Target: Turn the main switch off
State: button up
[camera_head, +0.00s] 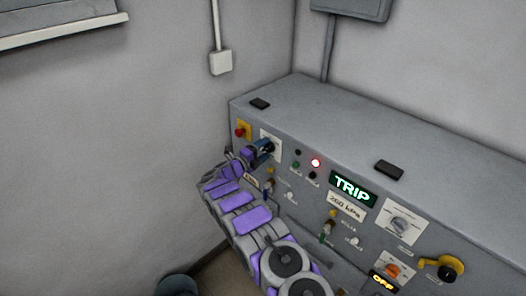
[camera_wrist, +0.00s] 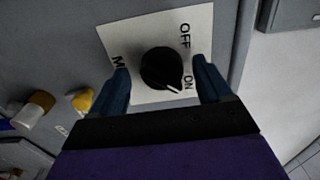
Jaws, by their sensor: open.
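The main switch is a round black knob (camera_wrist: 162,68) on a white plate (camera_wrist: 142,33) in the wrist view. The plate reads OFF and ON, with a partly hidden label beginning with M. The knob's white mark points toward ON. My gripper (camera_wrist: 162,84) is open, with one blue finger on each side of the knob and a visible gap on both sides. In the head view my gripper (camera_head: 264,149) is at the white plate (camera_head: 274,143) on the panel's left end, largely covering the knob.
A red-and-yellow switch (camera_head: 241,131) sits left of the plate. A red lamp (camera_head: 316,163) is lit and a green TRIP sign (camera_head: 353,189) glows. Several knobs and valves, including a yellow handle (camera_head: 443,267), stick out of the panel to the right. A wall is at the left.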

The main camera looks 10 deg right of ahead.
jog(key=shift+d, duration=0.25)
jog(key=shift+a, duration=0.1)
jog(key=c, duration=1)
jog(key=shift+c, duration=0.2)
jog(key=shift+n, duration=0.3)
jog(key=n+p, duration=0.2)
jog(key=n, duration=1.5)
jog(key=shift+n, duration=0.3)
